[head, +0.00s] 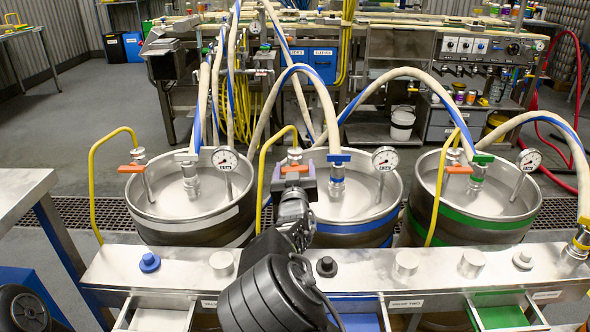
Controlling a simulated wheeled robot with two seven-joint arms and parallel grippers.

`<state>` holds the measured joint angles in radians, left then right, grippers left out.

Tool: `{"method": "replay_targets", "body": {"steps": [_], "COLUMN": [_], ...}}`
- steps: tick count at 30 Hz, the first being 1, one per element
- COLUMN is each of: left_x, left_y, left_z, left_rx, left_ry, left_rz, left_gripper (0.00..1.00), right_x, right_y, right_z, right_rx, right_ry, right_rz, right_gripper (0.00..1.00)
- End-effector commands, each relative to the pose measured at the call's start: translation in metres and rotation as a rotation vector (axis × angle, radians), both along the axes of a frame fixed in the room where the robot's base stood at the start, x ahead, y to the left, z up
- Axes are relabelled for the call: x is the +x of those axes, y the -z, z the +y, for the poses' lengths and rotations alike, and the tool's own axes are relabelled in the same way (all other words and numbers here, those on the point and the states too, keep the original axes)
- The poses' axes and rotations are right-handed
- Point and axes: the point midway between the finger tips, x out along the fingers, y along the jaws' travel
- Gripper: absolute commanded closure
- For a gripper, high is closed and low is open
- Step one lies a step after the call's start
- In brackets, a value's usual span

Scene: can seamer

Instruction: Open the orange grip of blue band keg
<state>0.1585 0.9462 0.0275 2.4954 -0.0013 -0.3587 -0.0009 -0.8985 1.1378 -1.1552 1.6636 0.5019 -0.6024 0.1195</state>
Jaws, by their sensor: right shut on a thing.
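The blue band keg (360,240) is the middle of three steel kegs, with a blue stripe around its wall. Its orange grip (294,168) is on the valve at the left of its top, where a yellow hose joins. My right gripper (293,176) reaches up from the front and is shut on the orange grip, its two fingers on either side. The gripper and wrist hide part of the valve and the keg's left rim. My left gripper is not in view.
A keg with a white band (190,225) stands on the left, and one with a green band (475,222) on the right. Hoses and gauges rise from the kegs. A steel ledge (190,264) with knobs and open drawers runs in front.

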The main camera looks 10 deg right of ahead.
Motion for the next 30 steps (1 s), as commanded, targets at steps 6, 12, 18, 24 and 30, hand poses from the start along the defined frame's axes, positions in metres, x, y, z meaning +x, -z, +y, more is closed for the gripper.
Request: {"method": "replay_targets", "body": {"steps": [6,12,18,24,30], "left_x": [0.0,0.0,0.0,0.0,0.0], "left_y": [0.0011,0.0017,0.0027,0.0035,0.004], "left_z": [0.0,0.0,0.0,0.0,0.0], "left_rx": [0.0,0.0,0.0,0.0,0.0], "left_ry": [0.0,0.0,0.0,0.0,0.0], "left_rz": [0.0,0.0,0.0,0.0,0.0], "left_gripper": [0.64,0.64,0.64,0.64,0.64], "right_x": [0.0003,0.0005,0.0007,0.0008,0.0008], "right_y": [0.0002,0.0007,0.0008,0.0012,0.0012], "right_z": [0.001,0.0018,0.003,0.003,0.003], "right_rx": [-0.147,-0.314,-0.469,-0.582,-0.637], "right_ry": [0.0,0.0,0.0,0.0,0.0], "right_rz": [0.038,0.08,0.119,0.147,0.162], "right_gripper": [0.71,0.71,0.71,0.71,0.71]}}
